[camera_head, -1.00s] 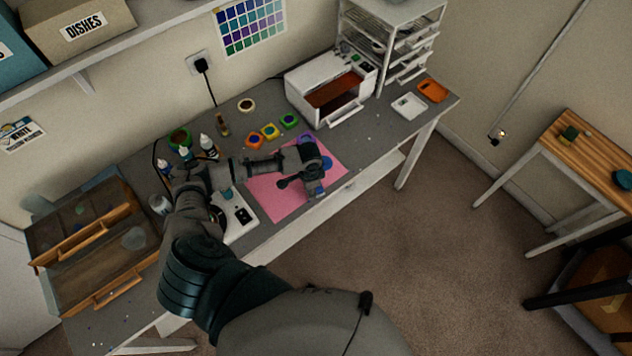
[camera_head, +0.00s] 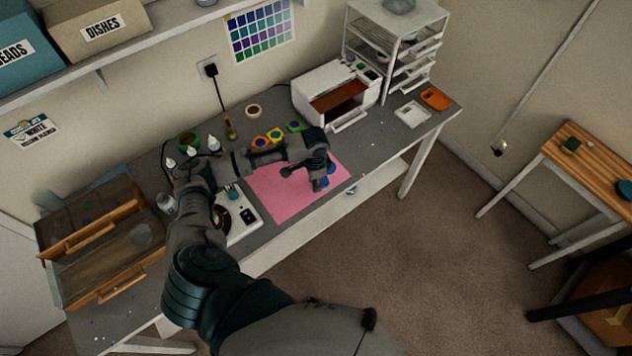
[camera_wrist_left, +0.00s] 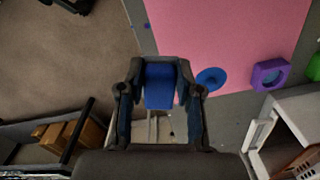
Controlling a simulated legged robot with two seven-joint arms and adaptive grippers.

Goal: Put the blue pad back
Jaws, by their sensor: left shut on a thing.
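My left gripper (camera_head: 319,184) is shut on the blue pad, over the right part of the pink mat (camera_head: 285,200) on the grey workbench. In the left wrist view the blue pad (camera_wrist_left: 160,88) sits between the fingers of the left gripper (camera_wrist_left: 160,100). In the head view the wrist and fingers hide most of the pad. I cannot tell whether it touches the mat. A round blue piece (camera_wrist_left: 211,78) lies beside the gripper at the mat's edge. My right gripper is not in view.
A purple square mould (camera_wrist_left: 270,74) lies near the mat. Behind the mat are small coloured pots (camera_head: 274,135) and a white open-fronted oven (camera_head: 335,95). A scale (camera_head: 242,215) stands left of the mat, and a wooden-edged tray (camera_head: 95,240) farther left.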

